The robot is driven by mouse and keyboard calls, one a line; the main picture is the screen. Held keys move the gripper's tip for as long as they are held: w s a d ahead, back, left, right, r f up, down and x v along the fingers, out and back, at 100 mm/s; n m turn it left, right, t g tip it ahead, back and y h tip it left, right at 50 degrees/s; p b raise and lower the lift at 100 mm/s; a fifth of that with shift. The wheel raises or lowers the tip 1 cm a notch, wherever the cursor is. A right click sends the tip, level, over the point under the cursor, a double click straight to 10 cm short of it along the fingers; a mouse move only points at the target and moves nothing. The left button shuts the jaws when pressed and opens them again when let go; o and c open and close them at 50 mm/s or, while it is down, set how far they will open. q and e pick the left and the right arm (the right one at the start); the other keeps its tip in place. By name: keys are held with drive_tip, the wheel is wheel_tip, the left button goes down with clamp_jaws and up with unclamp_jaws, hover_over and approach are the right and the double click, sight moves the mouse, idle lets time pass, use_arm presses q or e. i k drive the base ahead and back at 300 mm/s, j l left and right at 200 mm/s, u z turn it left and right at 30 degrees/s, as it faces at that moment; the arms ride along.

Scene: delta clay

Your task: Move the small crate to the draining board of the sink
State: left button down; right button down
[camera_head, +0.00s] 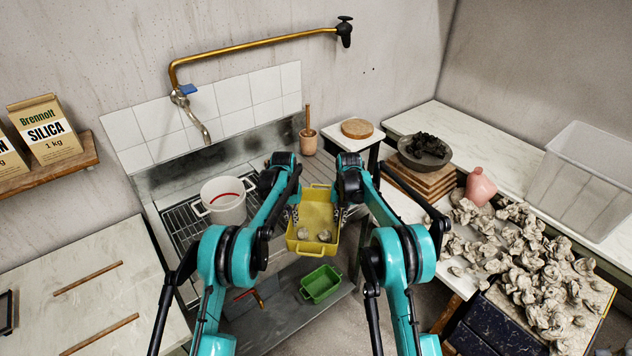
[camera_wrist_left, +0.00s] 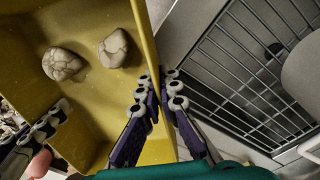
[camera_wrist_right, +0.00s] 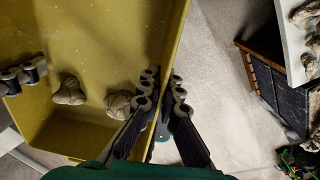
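A yellow crate (camera_head: 325,216) with two pale clay lumps inside is in the middle of the head view, between my two grippers. My left gripper (camera_head: 292,214) is shut on its left wall; the left wrist view shows fingers on both sides of that wall (camera_wrist_left: 150,100). My right gripper (camera_head: 341,213) is shut on the opposite wall, also seen in the right wrist view (camera_wrist_right: 160,95). The crate appears raised, in front of the sink unit. The grooved draining board (camera_head: 250,172) lies behind it, partly hidden by my left arm.
A wooden mortar (camera_head: 308,141) stands behind the draining board. A green crate (camera_head: 321,284) is on the lower shelf (camera_head: 270,325). Clay pieces (camera_head: 520,255) crowd the right table.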

sight(316, 180)
drive_tip(key=i, duration=1)
